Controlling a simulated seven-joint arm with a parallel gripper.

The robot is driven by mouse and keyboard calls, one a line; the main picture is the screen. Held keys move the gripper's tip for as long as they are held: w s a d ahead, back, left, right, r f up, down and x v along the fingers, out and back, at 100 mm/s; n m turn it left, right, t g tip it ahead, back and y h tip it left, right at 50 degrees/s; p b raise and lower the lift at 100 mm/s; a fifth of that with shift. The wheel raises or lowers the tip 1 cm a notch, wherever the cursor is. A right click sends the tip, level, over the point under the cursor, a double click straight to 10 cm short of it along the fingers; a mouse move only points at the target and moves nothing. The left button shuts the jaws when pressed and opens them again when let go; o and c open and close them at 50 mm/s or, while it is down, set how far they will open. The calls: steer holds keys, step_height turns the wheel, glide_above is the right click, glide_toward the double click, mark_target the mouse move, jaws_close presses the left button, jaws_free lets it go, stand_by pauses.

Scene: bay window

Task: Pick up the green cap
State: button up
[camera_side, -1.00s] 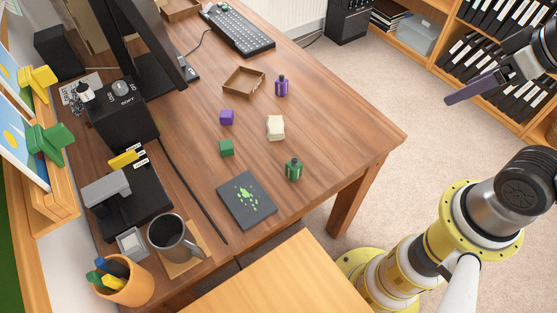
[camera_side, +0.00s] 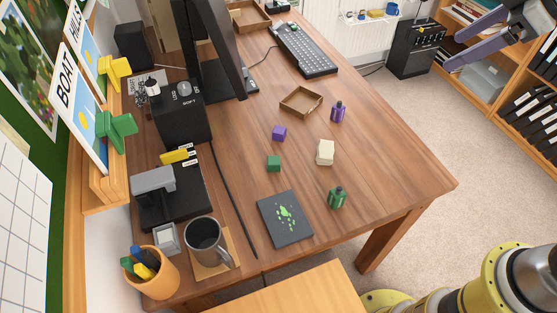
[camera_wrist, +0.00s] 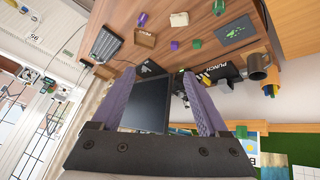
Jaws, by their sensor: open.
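A small green block-like piece (camera_side: 273,163) lies on the wooden desk (camera_side: 365,170). A green bottle (camera_side: 337,198) with a dark top stands to its right and nearer the front. I cannot tell which of these bears the name green cap. In the wrist view the green piece (camera_wrist: 197,44) and the green bottle (camera_wrist: 220,7) are near the top. My gripper (camera_side: 465,38) has purple fingers and is at the upper right, off the desk and far from both. In the wrist view my gripper (camera_wrist: 152,72) is open, with nothing between its fingers.
Near the green piece are a purple cube (camera_side: 279,132), a cream block (camera_side: 325,152), a purple bottle (camera_side: 338,111), an open brown box (camera_side: 301,101) and a dark notebook (camera_side: 285,218). A monitor (camera_side: 212,55) and mug (camera_side: 206,242) stand left. The desk's right part is clear.

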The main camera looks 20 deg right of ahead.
steer(key=w+a+f+n+g, duration=0.1)
steer(key=w+a+f+n, duration=0.25)
steer(key=w+a, duration=0.55)
steer(key=n+g+y, duration=0.1)
steer(key=n+g, duration=0.2)
steer(key=g, duration=0.1)
glide_above(275, 160)
steer(key=s+d, duration=0.2)
steer(key=shift+m, duration=0.25)
steer(key=f, duration=2.9)
steer(key=shift+w+a+f, duration=0.15)
steer(key=shift+w+a, duration=0.1)
steer(key=shift+w+x, duration=0.15)
steer(key=shift+x, duration=1.3)
steer(key=shift+w+x, duration=0.15)
steer(key=shift+x, duration=1.3)
steer(key=shift+d, duration=0.1)
jaws_close()
